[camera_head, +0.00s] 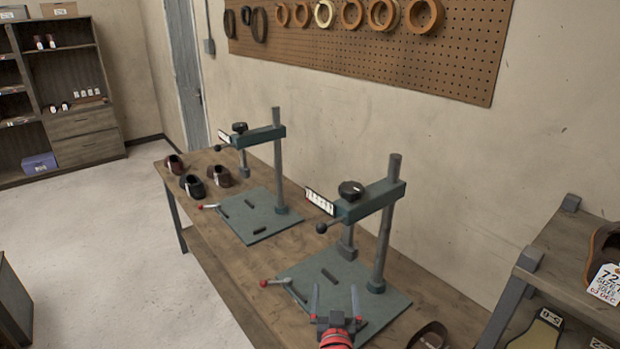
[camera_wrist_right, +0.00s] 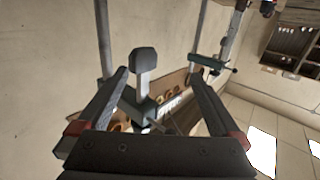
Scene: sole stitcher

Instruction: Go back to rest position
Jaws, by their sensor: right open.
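My right gripper (camera_head: 335,302) is at the bottom middle of the head view, over the base plate of the nearer sole press (camera_head: 372,205). Its two fingers are spread apart with nothing between them. In the right wrist view the open fingers (camera_wrist_right: 160,95) frame the press's pad and column from below. A second, similar press (camera_head: 262,134) stands farther along the wooden workbench (camera_head: 240,285). My left gripper is not in either view.
Several shoes (camera_head: 192,186) stand at the bench's far end. A dark brown shoe (camera_head: 430,335) lies at the near end, right of my gripper. A wooden rack (camera_head: 570,275) with a tagged item stands at the right. Pegboard (camera_head: 380,40) hangs on the wall.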

